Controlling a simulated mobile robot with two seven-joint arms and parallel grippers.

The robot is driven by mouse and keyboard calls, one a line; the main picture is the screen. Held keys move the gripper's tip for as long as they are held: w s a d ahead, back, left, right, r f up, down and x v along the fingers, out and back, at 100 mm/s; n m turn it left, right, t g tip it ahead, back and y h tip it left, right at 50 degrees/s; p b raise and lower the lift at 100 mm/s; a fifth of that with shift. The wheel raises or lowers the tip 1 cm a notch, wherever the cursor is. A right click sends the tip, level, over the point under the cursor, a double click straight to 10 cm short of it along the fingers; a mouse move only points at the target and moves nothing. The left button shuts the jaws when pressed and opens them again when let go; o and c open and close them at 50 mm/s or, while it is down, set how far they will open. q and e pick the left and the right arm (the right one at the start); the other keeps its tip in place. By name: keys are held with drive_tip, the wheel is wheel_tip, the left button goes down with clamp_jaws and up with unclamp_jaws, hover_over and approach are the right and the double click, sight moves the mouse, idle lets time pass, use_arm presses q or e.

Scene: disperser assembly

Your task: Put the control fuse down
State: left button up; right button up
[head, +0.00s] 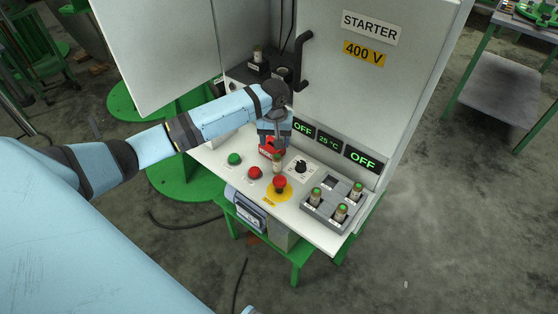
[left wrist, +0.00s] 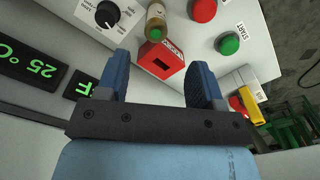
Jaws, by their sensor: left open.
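The control fuse (head: 277,164), a small beige cylinder, stands on the white panel beside a red block (head: 266,147). In the left wrist view the fuse (left wrist: 156,20) shows its green end at the edge of the red block (left wrist: 160,60), which has a dark square opening. I cannot tell whether fuse and block touch. My left gripper (head: 273,140) is over the block; in the left wrist view its blue fingers (left wrist: 162,80) are apart, with nothing gripped, and the fuse lies beyond their tips. My right gripper is out of view.
A grey tray (head: 312,211) holds three fuses and has one empty socket. Green (head: 234,159) and red (head: 254,173) buttons, an emergency stop (head: 280,183) and a black dial (head: 301,167) rise from the panel nearby. The cabinet door (head: 375,85) stands behind.

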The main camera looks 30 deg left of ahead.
sight(277, 156)
use_arm(q)
wheel_tip(277, 156, down, 5)
drive_tip(key=shift+r, duration=0.1)
drive_tip(key=shift+w+d+f+b, duration=0.1)
drive_tip(key=shift+f+b, duration=0.2)
drive_tip(key=shift+f, duration=1.2)
drive_tip(key=shift+w+d+f+b, duration=0.1)
drive_tip(key=shift+f+b, duration=0.2)
drive_tip(key=shift+f, duration=1.15)
drive_tip(key=shift+c, duration=0.4)
drive_tip(key=c, duration=0.9)
